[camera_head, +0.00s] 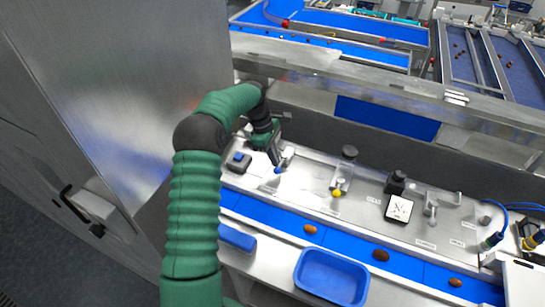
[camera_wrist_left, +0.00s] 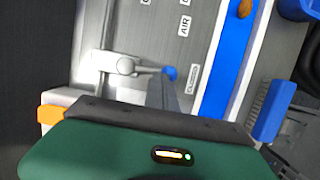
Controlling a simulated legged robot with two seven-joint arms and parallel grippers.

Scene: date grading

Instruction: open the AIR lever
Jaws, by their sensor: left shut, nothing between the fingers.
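The lever with a blue tip (camera_head: 279,170) stands on the steel panel beside my left gripper (camera_head: 276,160). In the left wrist view the lever's metal pivot (camera_wrist_left: 124,66) and arm show, with the blue tip (camera_wrist_left: 170,73) pointing right, near a printed AIR label (camera_wrist_left: 184,26). My left gripper is shut and empty. Its grey fingers (camera_wrist_left: 166,93) reach to just by the blue tip; I cannot tell whether they touch it. My right gripper is not in view.
A blue-topped button box (camera_head: 239,158) is left of the lever. A yellow-tipped lever (camera_head: 337,192) and a black-and-white device (camera_head: 399,207) are to the right. A blue belt (camera_head: 345,243) with brown dates runs in front. A blue tray (camera_head: 331,277) sits nearer. A steel cabinet (camera_head: 130,90) stands left.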

